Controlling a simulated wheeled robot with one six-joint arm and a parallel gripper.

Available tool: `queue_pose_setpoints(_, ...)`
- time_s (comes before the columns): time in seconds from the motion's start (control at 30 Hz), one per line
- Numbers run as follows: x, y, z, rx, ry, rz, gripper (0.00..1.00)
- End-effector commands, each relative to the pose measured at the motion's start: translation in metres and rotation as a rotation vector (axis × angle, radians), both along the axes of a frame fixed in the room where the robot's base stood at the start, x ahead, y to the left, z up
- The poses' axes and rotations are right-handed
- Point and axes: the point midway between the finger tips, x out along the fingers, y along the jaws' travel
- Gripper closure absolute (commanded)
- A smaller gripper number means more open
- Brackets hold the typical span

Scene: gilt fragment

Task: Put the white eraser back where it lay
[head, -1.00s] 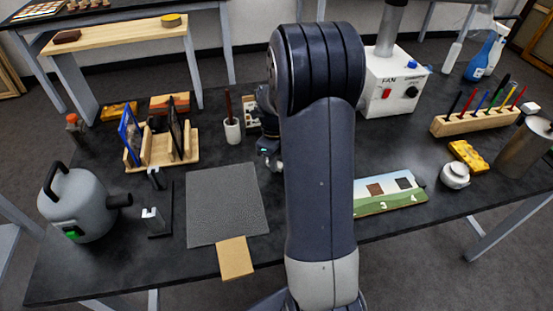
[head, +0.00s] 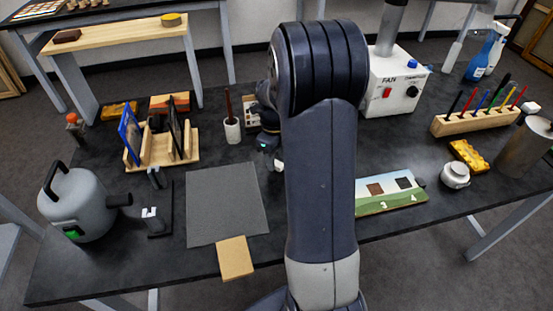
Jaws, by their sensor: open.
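My gripper (head: 271,156) is at the middle of the dark table, partly hidden behind my own arm, just beyond the right back corner of the grey mat. A small whitish shape (head: 279,165) shows beside the gripper, at the edge of my arm. I cannot tell whether it is the white eraser or part of the gripper.
The grey mat (head: 226,205) is bare, with a tan card (head: 235,258) at its front edge. A white cup (head: 232,130) and a wooden rack (head: 160,148) stand left of the gripper. A white fan box (head: 395,85) and a painted board (head: 389,192) are to the right.

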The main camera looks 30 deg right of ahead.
Motion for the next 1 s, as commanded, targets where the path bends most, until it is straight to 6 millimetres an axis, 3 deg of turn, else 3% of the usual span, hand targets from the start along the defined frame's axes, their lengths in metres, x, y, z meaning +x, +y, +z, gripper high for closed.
queue_pose_setpoints(0.3,0.004,0.002,0.07,-0.002,-0.005,0.001,0.57)
queue_pose_setpoints(0.5,0.004,0.002,0.098,0.0,-0.002,0.001,0.57)
queue_pose_setpoints(1.0,0.004,0.003,0.107,0.001,0.0,0.0,0.57)
